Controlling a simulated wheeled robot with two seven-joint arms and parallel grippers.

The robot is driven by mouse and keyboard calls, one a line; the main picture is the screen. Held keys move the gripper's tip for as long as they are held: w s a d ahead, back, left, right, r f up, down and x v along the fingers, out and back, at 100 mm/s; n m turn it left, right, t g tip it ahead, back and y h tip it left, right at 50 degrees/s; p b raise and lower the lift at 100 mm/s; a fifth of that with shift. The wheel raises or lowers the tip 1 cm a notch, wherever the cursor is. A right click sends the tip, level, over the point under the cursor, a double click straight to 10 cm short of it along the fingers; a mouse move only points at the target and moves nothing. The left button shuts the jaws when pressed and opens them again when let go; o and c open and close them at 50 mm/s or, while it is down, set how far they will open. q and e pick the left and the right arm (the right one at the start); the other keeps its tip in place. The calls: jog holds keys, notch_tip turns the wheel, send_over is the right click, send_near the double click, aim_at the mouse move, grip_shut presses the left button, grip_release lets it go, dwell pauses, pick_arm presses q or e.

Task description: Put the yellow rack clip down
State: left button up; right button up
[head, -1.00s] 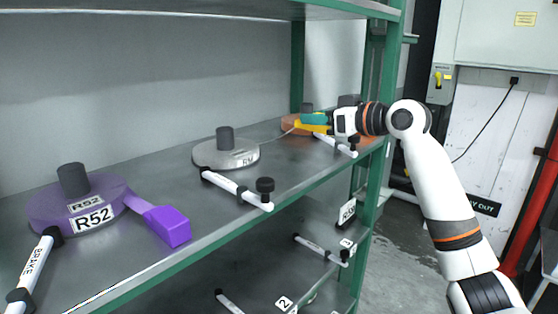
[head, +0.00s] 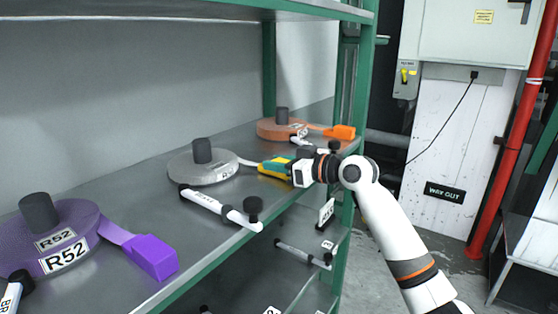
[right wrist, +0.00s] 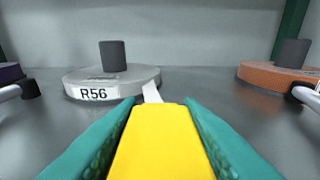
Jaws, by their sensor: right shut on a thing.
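The yellow rack clip (head: 272,168) is held between the teal fingers of my right gripper (head: 276,166), which is shut on it. In the right wrist view the clip (right wrist: 160,145) fills the space between the fingers. A short pale strip (right wrist: 152,93) runs from the clip's far end to the grey webbing roll (right wrist: 118,79), labelled R56. In the head view this roll (head: 193,172) lies on the shelf (head: 150,215) just left of the clip. The clip is low over the shelf; I cannot tell whether it touches. My left gripper is out of view.
A purple roll (head: 85,228) with a purple clip (head: 151,257) lies at the left. An orange roll (head: 268,130) with an orange clip (head: 340,132) lies behind my gripper. A white bar (head: 205,201) lies in front of the grey roll. A green upright (head: 344,200) stands at the right.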

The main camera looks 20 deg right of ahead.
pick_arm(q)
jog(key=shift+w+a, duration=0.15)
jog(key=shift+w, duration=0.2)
pick_arm(e)
jog(key=shift+s+d, duration=0.1)
jog(key=shift+s, duration=0.05)
jog(key=shift+f, duration=0.15)
jog(key=o, duration=1)
jog(key=shift+s+d+b, duration=0.25)
jog(key=shift+b, duration=0.05)
pick_arm(q)
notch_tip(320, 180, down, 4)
jog(key=b, duration=0.4)
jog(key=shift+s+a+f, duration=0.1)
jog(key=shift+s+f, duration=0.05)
pick_arm(e)
jog(key=v, duration=1.1)
jog(key=shift+s, duration=0.1)
